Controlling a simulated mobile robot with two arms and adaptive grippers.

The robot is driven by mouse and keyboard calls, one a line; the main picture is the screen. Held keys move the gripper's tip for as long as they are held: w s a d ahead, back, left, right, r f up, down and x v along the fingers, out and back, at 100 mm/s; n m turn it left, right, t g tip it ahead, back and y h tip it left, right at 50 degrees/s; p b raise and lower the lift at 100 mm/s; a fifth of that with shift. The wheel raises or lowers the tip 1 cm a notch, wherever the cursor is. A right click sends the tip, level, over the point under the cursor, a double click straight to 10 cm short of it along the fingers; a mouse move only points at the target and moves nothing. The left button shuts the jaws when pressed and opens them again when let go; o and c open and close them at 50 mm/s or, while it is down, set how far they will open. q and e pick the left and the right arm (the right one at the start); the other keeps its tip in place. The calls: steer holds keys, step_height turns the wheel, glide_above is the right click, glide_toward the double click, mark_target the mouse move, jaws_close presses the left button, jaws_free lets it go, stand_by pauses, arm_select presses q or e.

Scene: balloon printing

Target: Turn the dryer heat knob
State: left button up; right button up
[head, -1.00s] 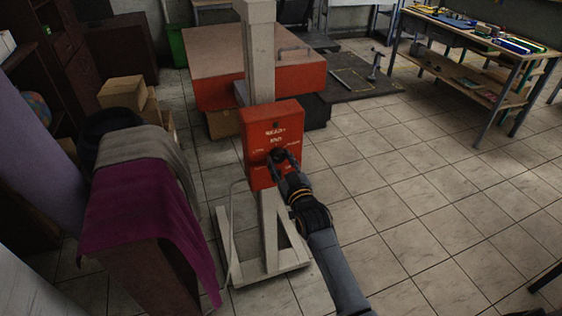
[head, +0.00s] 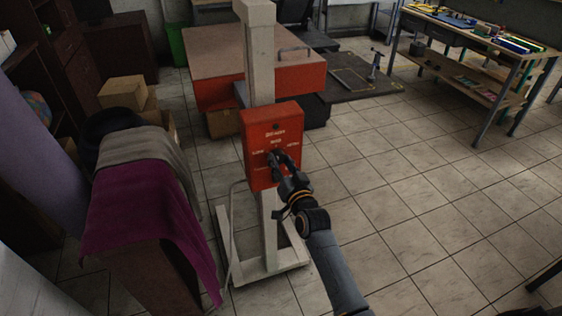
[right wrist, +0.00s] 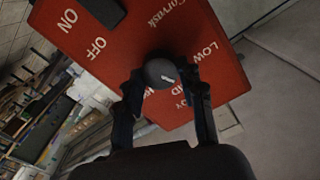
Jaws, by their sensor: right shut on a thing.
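The red dryer control box (head: 258,130) is fixed to a white upright post. It also shows in the right wrist view (right wrist: 190,35), with ON, OFF, LOW and other partly covered labels. The dark round heat knob (right wrist: 160,73) carries a small white mark. My right gripper (right wrist: 165,85) has one finger on each side of the knob and is shut on it. In the head view, my right gripper (head: 279,158) reaches the lower part of the box's front and covers most of the knob. My left gripper is not in view.
The white post (head: 260,60) stands on a splayed floor frame. A cloth-draped piece of furniture (head: 140,210) stands at the left. A large red-sided table (head: 215,50) is behind the post. A workbench (head: 480,45) is at the back right. Tiled floor is clear at right.

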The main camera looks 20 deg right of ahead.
steer(key=shift+m, duration=2.3)
steer(key=o, duration=1.2)
steer(key=shift+c, duration=0.2)
steer(key=s, duration=1.2)
steer(key=shift+d, duration=0.25)
